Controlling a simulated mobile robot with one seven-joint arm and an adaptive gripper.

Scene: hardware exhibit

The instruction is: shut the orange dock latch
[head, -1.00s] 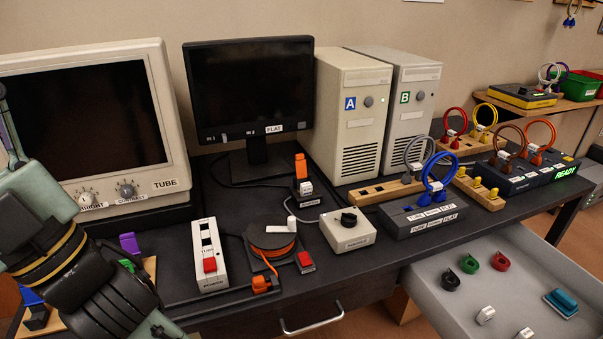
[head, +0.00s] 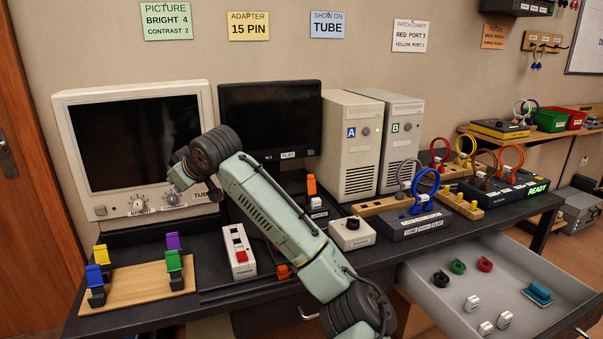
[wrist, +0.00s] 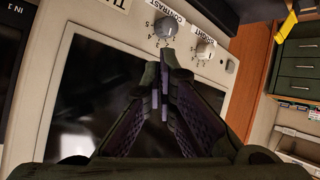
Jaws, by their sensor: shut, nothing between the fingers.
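The orange latch (head: 311,185) stands upright on a small dark dock (head: 319,213) beside the flat monitor's foot. A white plug (head: 316,202) sits at its lower front. My arm crosses just left of it. My gripper (head: 178,176) is away to the left, in front of the tube monitor's contrast knob (head: 171,199). In the wrist view, my gripper (wrist: 167,68) has its fingers together and empty, pointing at the contrast knob (wrist: 164,28). I cannot tell whether they touch it. The latch is not in the wrist view.
A wooden board (head: 140,290) with coloured latches stands at the front left. The open drawer (head: 460,265) juts out at right. My arm hides the cable reel.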

